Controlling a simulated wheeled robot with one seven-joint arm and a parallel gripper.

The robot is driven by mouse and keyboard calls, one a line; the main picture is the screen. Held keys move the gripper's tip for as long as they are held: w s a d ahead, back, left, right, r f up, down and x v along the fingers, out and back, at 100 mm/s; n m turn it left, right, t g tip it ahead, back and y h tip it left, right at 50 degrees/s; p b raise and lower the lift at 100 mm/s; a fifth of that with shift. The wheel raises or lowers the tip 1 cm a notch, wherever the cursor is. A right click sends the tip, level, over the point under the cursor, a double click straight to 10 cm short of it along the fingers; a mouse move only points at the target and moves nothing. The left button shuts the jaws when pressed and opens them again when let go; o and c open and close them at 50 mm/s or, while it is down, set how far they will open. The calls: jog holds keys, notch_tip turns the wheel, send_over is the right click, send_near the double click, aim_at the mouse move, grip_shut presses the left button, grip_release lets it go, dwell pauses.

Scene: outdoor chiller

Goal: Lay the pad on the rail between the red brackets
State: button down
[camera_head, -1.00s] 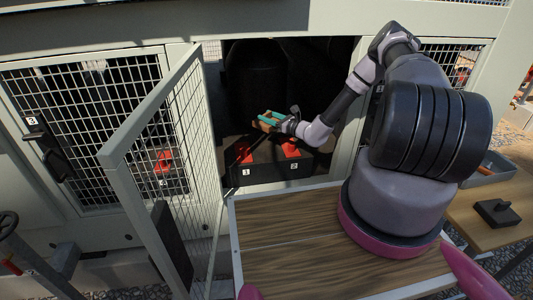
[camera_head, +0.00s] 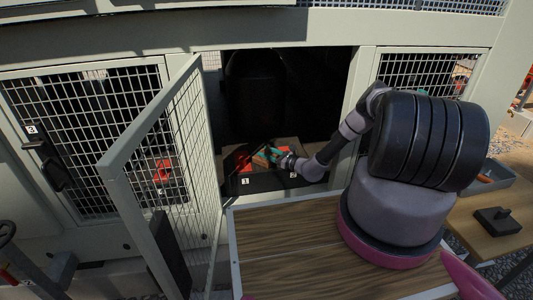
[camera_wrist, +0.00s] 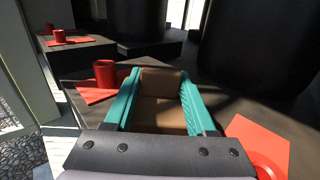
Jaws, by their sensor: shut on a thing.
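My gripper (camera_head: 268,155) is inside the open bay, low over the black rail (camera_head: 265,184). It is shut on the brown pad (camera_wrist: 160,105), which sits between the teal fingers in the wrist view. The left red bracket (camera_head: 238,163), by label 1, shows beside the gripper. In the wrist view one red bracket (camera_wrist: 104,75) stands left of the fingers and another red bracket (camera_wrist: 260,145) lies at lower right, partly cut off. The pad is between them in that picture. I cannot tell whether the pad touches the rail.
The open mesh door (camera_head: 165,165) stands left of the bay. A dark cylinder (camera_head: 256,85) rises behind the rail. Another red bracket (camera_wrist: 60,38) sits on a neighbouring support. A wooden table (camera_head: 485,225) at right bears a black block (camera_head: 497,219) and a grey tray (camera_head: 490,176).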

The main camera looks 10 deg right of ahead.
jog(key=shift+f, duration=0.1)
jog(key=shift+c, duration=1.1)
grip_release()
jog(key=shift+s+d, duration=0.1)
jog(key=shift+d, duration=0.05)
jog(key=v, duration=1.1)
jog(key=shift+s+d+r, duration=0.2)
jog(key=shift+s+r, duration=0.05)
